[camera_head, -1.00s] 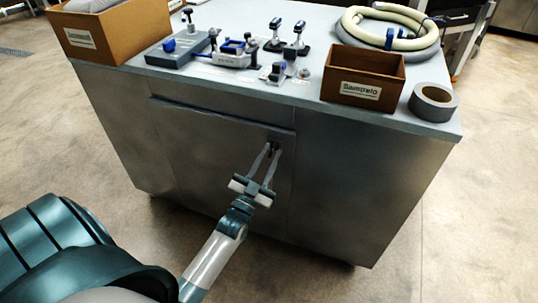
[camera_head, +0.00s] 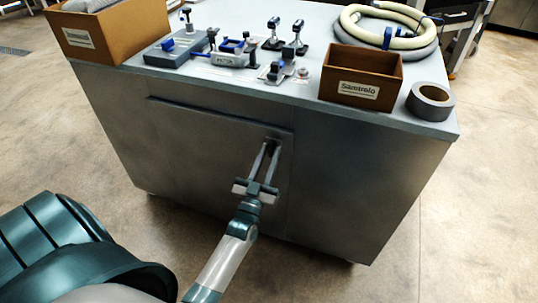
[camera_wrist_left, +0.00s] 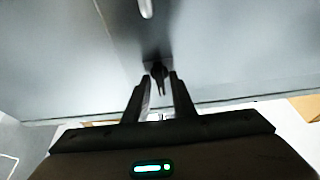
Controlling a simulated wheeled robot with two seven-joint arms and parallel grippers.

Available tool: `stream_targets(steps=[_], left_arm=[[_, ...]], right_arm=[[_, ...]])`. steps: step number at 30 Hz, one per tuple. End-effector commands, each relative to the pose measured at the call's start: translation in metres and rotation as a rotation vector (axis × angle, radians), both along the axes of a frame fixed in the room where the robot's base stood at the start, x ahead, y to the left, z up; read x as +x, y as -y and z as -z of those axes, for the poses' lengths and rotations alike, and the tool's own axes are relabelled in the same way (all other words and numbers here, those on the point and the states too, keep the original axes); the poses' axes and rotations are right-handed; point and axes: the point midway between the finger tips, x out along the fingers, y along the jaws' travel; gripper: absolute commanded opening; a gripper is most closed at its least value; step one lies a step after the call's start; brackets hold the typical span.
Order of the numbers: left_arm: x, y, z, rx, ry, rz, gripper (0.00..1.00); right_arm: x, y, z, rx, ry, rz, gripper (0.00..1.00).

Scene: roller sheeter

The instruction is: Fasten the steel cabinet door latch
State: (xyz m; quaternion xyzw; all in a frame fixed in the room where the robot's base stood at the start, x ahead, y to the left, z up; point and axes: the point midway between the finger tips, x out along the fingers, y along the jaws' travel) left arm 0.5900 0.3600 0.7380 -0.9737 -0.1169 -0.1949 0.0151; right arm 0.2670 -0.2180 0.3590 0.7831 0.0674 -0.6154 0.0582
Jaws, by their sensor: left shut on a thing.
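The steel cabinet (camera_head: 360,175) stands in front of me, with its door (camera_head: 215,150) on the front face. A small dark latch (camera_wrist_left: 160,72) sits on the door near its right edge. My left gripper (camera_head: 271,144) reaches up to it from below, with its fingertips at the door face. In the left wrist view, the two fingers (camera_wrist_left: 160,82) flank the dark latch piece and are shut on it. The fingers partly hide the latch in the head view, and its exact position is hard to tell. My right gripper is not in view.
The cabinet top holds a cardboard box (camera_head: 130,42) at left, several toggle clamps, a smaller labelled box (camera_head: 360,92), a tape roll (camera_head: 431,101) and a coiled hose (camera_head: 430,45). A pale rounded piece (camera_wrist_left: 146,8) shows in the wrist view. The floor around is clear.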

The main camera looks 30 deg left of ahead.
Motion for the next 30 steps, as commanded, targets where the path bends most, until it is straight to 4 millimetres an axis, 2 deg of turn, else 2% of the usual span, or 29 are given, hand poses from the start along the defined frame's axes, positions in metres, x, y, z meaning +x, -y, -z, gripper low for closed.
stream_targets(steps=[11,17,23,30], left_arm=[[-0.001,0.0,0.001,0.001,-0.001,0.001,0.29],[-0.009,0.002,0.005,0.001,-0.002,0.001,0.29],[-0.032,0.008,0.016,0.0,-0.004,0.001,0.29],[-0.074,0.018,0.035,-0.001,-0.005,0.0,0.29]], right_arm=[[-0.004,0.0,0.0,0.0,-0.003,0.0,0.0],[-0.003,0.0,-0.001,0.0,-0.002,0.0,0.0],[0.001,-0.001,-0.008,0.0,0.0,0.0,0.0],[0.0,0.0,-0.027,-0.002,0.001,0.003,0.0]])
